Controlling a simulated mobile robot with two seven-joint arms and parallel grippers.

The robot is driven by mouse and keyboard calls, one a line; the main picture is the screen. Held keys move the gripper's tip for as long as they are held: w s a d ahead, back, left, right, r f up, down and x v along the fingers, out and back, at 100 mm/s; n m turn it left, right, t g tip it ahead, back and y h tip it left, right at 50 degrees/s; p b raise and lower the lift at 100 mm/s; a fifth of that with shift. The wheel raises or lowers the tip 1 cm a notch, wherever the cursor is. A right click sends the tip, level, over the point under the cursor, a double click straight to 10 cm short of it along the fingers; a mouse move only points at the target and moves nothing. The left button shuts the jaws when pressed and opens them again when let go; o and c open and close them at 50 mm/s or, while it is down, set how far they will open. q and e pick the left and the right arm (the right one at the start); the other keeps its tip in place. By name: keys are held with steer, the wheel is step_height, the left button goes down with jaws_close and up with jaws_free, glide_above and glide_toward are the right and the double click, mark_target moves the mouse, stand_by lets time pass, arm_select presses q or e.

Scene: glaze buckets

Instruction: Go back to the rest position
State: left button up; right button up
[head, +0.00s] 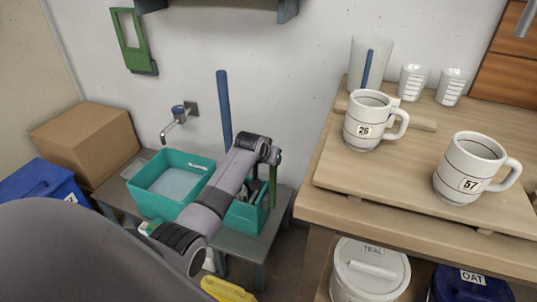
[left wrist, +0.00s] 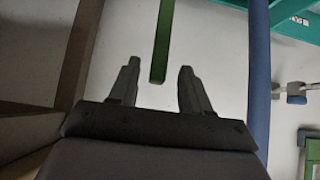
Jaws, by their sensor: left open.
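My left gripper (left wrist: 160,70) is open in the left wrist view. The end of a green handle (left wrist: 162,45) shows between its two fingers, and I cannot tell whether it lies within their reach. In the head view my left arm reaches from the lower left over the low bench. Its gripper end (head: 272,158) is partly hidden by the wrist, beside the upright green handle (head: 272,188) at the teal tool bin (head: 247,217). My right gripper does not show.
A blue pole (head: 223,105) stands behind my arm. A teal tub (head: 151,205) sits on the bench under a wall tap (head: 176,122). At right, the wooden worktop (head: 318,207) bears mugs 26 (head: 360,112) and 57 (head: 458,160). Lidded buckets (head: 370,275) stand below.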

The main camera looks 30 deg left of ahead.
arm_select(q)
steer(key=shift+s+r, duration=0.1)
steer(key=shift+r, duration=0.05)
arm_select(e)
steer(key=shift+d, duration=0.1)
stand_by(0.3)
